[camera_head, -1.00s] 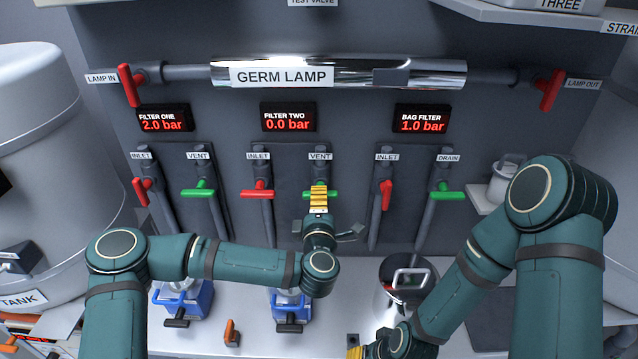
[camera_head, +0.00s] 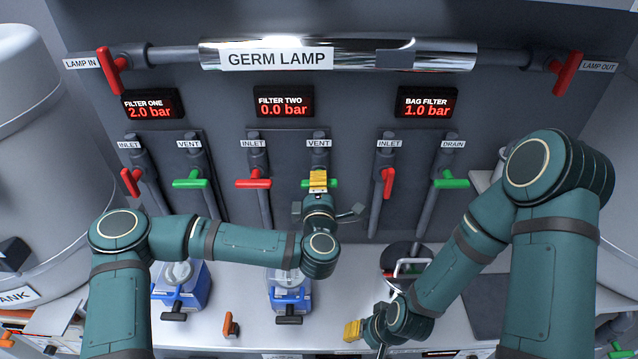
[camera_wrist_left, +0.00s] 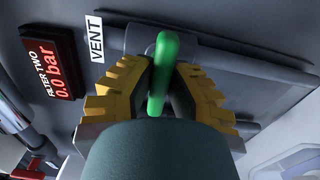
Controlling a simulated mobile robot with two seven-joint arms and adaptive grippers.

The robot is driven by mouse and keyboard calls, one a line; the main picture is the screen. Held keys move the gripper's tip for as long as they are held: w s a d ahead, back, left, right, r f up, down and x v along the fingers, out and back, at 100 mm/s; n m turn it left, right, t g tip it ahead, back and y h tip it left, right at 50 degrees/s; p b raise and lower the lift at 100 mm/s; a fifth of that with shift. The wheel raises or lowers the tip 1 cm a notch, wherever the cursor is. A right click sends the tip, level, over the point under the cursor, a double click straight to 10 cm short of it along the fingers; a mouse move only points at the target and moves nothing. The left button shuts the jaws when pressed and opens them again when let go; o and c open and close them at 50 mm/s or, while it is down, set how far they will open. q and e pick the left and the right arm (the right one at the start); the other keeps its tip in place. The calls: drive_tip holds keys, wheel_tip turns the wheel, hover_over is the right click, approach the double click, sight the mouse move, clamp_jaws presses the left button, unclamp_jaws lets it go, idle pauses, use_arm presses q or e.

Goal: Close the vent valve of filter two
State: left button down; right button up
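The filter two vent valve has a green handle (camera_head: 333,183) on a pipe under the VENT label, lying crosswise to the pipe. My left gripper (camera_head: 318,182) is at this handle, its yellow fingers covering the middle of it. The filter two display (camera_head: 284,102) reads 0.0 bar. My right gripper (camera_head: 354,330) is low over the bench, partly hidden by its own wrist, so its opening is unclear.
The red filter two inlet handle (camera_head: 253,183) is left of the vent, also crosswise. The red bag filter inlet handle (camera_head: 388,182) is to the right. Blue-based units (camera_head: 290,297) and an orange-brown handle (camera_head: 231,325) are on the bench below.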

use_arm(q)
drive_tip(key=shift+r, duration=0.1)
drive_tip(key=shift+m+p, duration=0.3)
drive_tip(key=shift+m, duration=0.1)
drive_tip(key=shift+w, duration=0.1)
drive_tip(key=c, duration=0.9)
unclamp_jaws()
drive_tip(key=shift+c, duration=0.2)
drive_tip(key=s, duration=1.2)
